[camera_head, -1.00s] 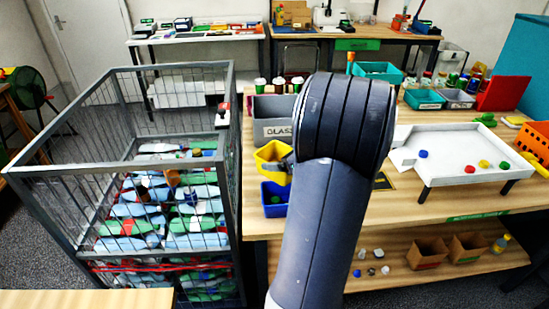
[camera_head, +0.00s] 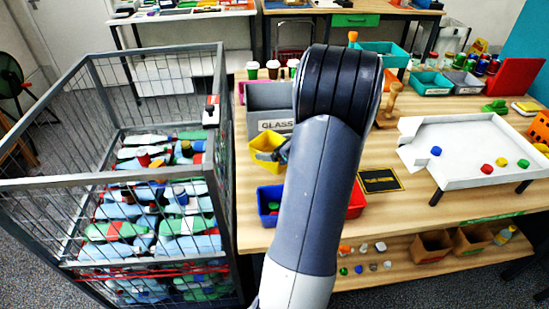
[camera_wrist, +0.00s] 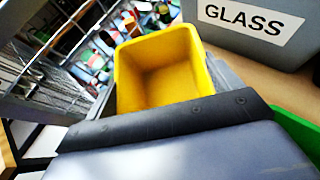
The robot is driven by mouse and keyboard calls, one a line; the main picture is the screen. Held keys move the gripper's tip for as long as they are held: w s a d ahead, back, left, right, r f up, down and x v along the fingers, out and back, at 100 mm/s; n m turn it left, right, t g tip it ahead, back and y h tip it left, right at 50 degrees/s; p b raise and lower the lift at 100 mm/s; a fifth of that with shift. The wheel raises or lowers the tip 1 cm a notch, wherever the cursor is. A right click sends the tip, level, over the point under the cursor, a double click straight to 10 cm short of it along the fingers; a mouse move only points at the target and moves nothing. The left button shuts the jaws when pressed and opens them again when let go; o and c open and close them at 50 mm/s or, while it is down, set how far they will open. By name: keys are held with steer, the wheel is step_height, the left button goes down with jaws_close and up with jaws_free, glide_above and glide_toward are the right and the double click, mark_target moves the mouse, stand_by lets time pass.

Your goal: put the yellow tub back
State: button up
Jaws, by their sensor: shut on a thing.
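The yellow tub (camera_head: 264,143) is at the left end of the workbench, between the grey GLASS bin (camera_head: 268,97) and the blue tub (camera_head: 265,202). In the wrist view the yellow tub (camera_wrist: 162,72) looks empty, with its open top facing the camera. My gripper (camera_wrist: 165,104) is shut on it; grey gripper parts show on both sides of the tub. In the head view my gripper (camera_head: 283,151) shows only partly at the tub's right side, the rest hidden by my arm. I cannot tell whether the tub's base touches the bench.
A mesh cage (camera_head: 226,130) of bottles stands left of the bench (camera_head: 400,210). A red bin (camera_head: 356,201) is partly hidden behind my arm. A white tray (camera_head: 460,178) with coloured caps stands at the right. In the wrist view a green bin (camera_wrist: 297,130) lies at right.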

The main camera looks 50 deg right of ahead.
steer(key=shift+f, duration=1.95)
steer(key=shift+f, duration=0.15)
steer(key=o, duration=0.8)
steer(key=shift+r, duration=0.3)
steer(key=v, duration=1.2)
steer(key=shift+f, duration=0.1)
